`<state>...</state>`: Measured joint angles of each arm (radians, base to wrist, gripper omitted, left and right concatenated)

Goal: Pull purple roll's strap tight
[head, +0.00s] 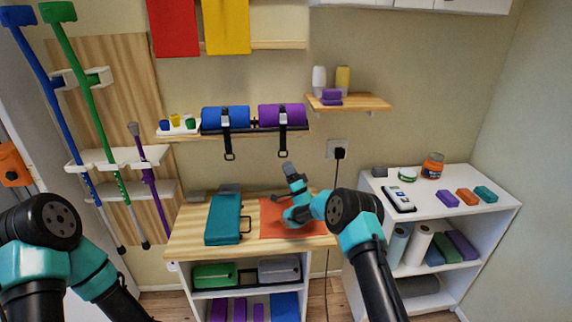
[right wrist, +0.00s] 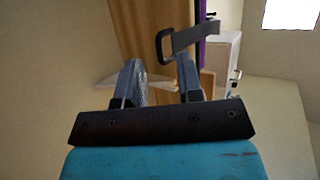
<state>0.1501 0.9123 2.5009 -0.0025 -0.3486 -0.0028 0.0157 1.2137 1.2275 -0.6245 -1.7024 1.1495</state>
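The purple roll (head: 282,115) lies on the wall shelf, right of the blue roll. A dark strap (head: 283,137) with a buckle (head: 283,119) goes around it and hangs down to a black end loop (head: 283,154). My right gripper (head: 291,172) is just below that loop, fingers pointing up. In the right wrist view the fingers (right wrist: 160,75) stand apart with nothing between them. The end loop (right wrist: 165,46) and grey strap (right wrist: 196,36) show just beyond the fingertips, apart from them as far as I can tell. My left gripper is outside the views.
The blue roll (head: 225,117) has a similar hanging strap. Below are a wooden bench (head: 184,242) with a teal case (head: 224,219) and an orange mat (head: 269,228). A small shelf (head: 366,102) is at the right. A cord hangs from the outlet plug (head: 340,153).

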